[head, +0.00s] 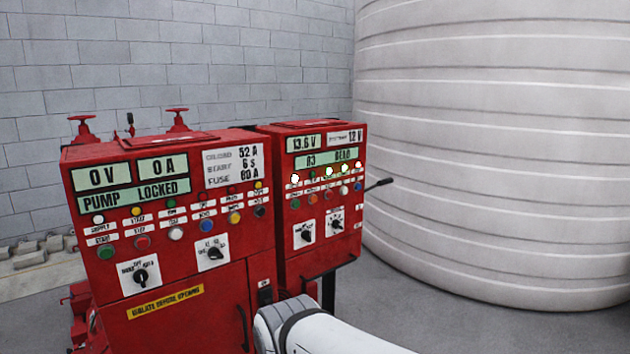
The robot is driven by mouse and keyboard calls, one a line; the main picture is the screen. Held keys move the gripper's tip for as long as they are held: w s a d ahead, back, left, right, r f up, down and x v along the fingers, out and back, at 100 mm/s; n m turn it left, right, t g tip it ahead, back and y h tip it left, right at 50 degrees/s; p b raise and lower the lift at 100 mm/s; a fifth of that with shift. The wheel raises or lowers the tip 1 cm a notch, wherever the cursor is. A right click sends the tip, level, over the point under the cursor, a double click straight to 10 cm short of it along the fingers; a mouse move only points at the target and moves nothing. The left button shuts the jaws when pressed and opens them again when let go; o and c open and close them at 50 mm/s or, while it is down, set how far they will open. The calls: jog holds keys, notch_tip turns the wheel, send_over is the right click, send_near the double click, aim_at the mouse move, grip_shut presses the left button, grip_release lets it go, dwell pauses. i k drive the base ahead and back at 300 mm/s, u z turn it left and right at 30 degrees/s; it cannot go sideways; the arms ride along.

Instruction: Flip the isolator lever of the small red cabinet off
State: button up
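The small red cabinet (318,261) stands right of a larger red cabinet. Its front has lit displays, one reading 13.6 V, a row of lamps, several buttons and two black rotary knobs on white plates. A thin dark isolator lever (379,184) sticks out from its right side, pointing right and slightly up, with a dark tip. Its pivot end is hard to make out. Part of my white and grey arm shows at the bottom centre, in front of the cabinets' lower parts. My gripper is not in view, and nothing is seen touching the lever.
The larger red cabinet (200,285) reads 0 V, 0 A and PUMP LOCKED. Red valve handwheels (178,118) rise behind it. A big white ribbed tank (490,150) fills the right side. Grey floor (400,310) lies open between the small cabinet and the tank.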

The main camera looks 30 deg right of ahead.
aim_at(382, 182)
jog(key=z, duration=1.2)
jog(key=k, duration=0.7)
jog(key=z, duration=0.45)
jog(key=i, duration=2.25)
jog(key=u, duration=0.8)
